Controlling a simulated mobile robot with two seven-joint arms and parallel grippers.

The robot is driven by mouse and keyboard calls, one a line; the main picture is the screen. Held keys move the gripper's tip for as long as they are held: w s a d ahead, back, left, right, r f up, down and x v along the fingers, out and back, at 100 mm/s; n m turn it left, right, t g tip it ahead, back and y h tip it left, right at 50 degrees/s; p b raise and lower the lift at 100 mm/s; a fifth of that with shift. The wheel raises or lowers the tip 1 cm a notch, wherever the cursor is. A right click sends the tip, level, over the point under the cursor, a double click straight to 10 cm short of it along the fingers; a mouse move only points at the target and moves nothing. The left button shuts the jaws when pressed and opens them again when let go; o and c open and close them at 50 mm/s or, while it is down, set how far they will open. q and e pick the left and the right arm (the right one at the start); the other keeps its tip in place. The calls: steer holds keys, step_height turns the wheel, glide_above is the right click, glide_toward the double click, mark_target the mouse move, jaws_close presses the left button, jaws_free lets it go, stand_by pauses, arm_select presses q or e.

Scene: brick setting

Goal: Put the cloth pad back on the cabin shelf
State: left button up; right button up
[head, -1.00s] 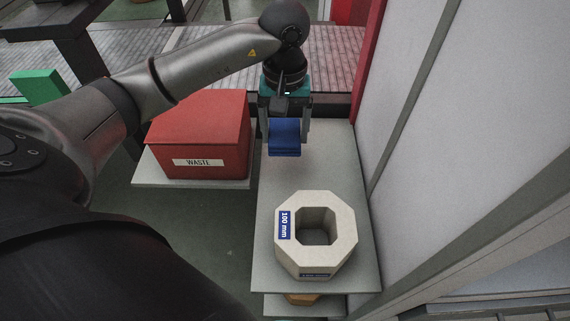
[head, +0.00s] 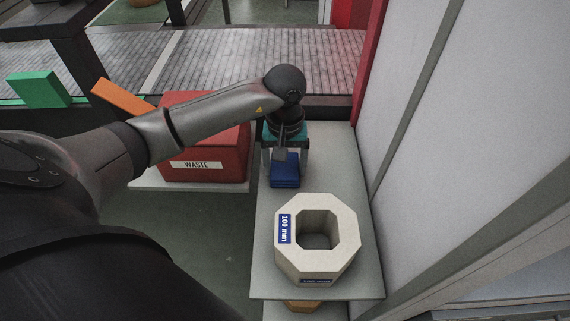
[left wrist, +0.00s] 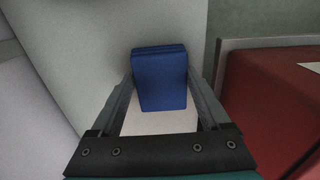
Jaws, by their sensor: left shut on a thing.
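The blue cloth pad (head: 285,172) is a small folded block at the far half of the pale grey shelf (head: 262,255). My left gripper (head: 286,166) comes down over it from above, shut on it. In the left wrist view the pad (left wrist: 160,78) sits between the two fingers of the gripper (left wrist: 165,88), with the pale shelf surface (left wrist: 100,30) around it. The pad is at or very close to the shelf; I cannot tell whether it touches. My right gripper is not in view.
An octagonal pale block (head: 345,262) marked "100 mm" stands on the near half of the shelf. A red WASTE box (head: 205,168) stands on a lower ledge to the left. A white wall (head: 450,150) closes off the right side. A ridged conveyor (head: 240,60) lies behind.

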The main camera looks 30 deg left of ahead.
mark_target(285, 168)
arm_select(q)
steer(key=shift+f, duration=0.15)
steer(key=o, duration=1)
steer(key=shift+o, duration=1.4)
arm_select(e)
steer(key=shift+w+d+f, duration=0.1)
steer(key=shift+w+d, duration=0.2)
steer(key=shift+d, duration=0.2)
arm_select(q)
steer(key=shift+r, duration=0.2)
step_height(285, 168, up, 12)
steer(key=p, duration=0.2)
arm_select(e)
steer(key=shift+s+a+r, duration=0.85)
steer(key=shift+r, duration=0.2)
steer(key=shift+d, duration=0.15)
